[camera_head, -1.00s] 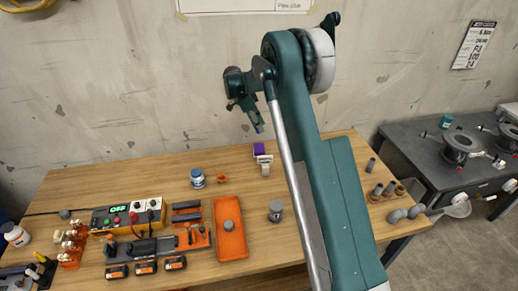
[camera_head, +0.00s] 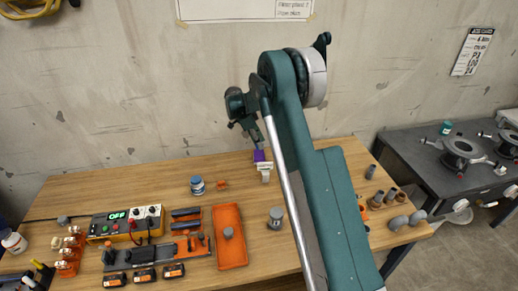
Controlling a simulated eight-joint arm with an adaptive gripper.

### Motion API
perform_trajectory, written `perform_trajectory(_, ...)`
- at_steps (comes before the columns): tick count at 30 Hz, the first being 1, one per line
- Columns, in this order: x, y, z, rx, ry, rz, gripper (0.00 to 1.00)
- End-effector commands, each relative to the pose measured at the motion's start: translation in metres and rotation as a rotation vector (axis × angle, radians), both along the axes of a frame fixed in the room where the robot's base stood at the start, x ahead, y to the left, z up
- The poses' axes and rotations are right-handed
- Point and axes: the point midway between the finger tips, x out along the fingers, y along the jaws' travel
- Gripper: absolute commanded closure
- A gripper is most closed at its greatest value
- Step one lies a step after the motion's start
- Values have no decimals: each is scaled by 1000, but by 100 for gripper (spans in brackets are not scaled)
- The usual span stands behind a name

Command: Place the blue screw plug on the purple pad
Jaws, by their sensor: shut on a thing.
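My gripper (camera_head: 255,139) points down at the back of the wooden table, shut on the small blue screw plug (camera_head: 257,147). The plug shows at the fingertips and is partly hidden by them. The purple pad (camera_head: 259,156) sits on top of a small white stand near the table's back edge. The plug appears directly over the pad, very close to it; I cannot tell whether they touch.
A blue-and-white jar (camera_head: 197,185) and a small orange piece (camera_head: 222,184) stand left of the stand. A grey cylinder (camera_head: 275,217) and an orange tray (camera_head: 229,251) are nearer. Several grey and brown pipe pieces lie at right. The back left table is clear.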

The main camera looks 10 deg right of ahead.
Motion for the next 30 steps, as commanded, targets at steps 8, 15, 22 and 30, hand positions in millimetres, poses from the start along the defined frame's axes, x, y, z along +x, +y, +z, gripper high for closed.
perform_trajectory(8,0,0,-11,0,0,0,81)
perform_trajectory(15,0,0,-35,0,0,0,81)
perform_trajectory(22,0,0,-37,0,0,0,81)
perform_trajectory(30,0,0,-41,0,0,0,81)
